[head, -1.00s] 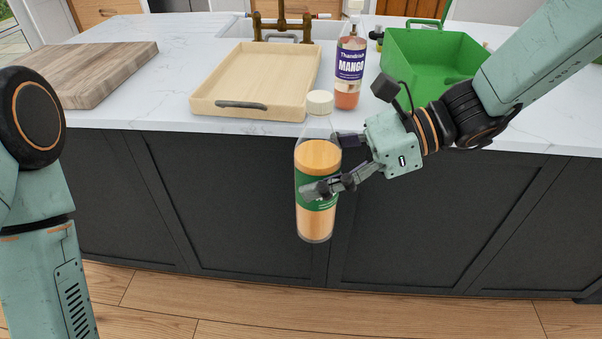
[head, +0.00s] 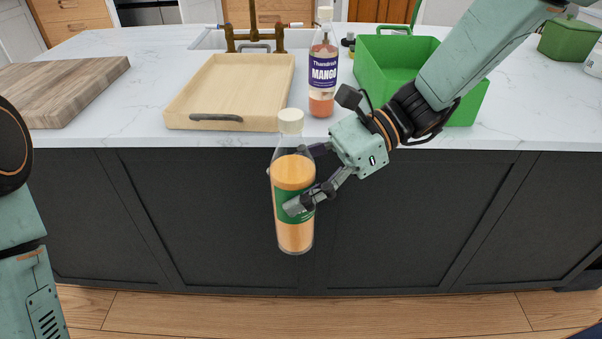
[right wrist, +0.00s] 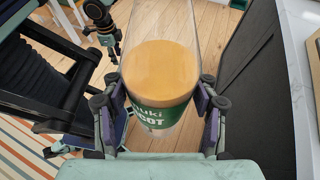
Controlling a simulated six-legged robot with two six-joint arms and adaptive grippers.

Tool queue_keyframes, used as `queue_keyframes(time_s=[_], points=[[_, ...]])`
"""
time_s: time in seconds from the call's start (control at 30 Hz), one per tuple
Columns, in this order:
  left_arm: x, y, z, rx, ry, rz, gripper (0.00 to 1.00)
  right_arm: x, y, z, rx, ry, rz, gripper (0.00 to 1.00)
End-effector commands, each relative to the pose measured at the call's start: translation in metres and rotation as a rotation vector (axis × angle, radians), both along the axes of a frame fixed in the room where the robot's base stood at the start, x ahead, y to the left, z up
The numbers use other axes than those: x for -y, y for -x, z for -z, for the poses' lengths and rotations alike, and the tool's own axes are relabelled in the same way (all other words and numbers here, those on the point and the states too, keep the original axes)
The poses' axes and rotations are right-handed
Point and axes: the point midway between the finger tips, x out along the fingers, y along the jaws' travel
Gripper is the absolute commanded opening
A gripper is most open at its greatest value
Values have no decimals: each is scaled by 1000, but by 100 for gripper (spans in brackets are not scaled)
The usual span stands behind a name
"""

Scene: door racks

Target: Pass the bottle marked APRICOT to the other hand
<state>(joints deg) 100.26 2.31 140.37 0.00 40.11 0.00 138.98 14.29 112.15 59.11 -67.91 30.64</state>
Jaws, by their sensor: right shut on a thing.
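The clear bottle with orange contents, a white cap and a green label (head: 292,180) is upright in front of the dark cabinet, below the counter top. In the right wrist view its label (right wrist: 162,115) shows the letters "COT". My right gripper (head: 300,180) is shut on the bottle's middle, with a finger on each side in the right wrist view (right wrist: 160,110). My left arm shows at the left edge of the head view, but its gripper is out of that picture. A dark gripper-like part (right wrist: 110,40) shows near the top of the right wrist view; I cannot tell its jaw state.
On the white counter (head: 400,145) are a wooden tray (head: 180,118), a MANGO bottle (head: 323,75), a green open box (head: 465,105) and a cutting board (head: 60,92). The dark cabinet front (head: 180,220) stands behind the held bottle. Space left of the bottle is clear.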

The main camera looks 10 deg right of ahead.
Motion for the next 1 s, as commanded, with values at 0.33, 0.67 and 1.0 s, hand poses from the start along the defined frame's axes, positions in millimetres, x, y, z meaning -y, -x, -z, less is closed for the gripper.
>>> queue_keyframes(time_s=[0.33,0.67,1.0], points=[[0,0,0,0,0,0,40,-12,-13,24,1,1,-257,2],[0,0,0,0,0,0,40,-22,-22,43,2,-2,-476,2],[0,0,0,0,0,0,40,-31,-31,61,2,-3,-671,2]])
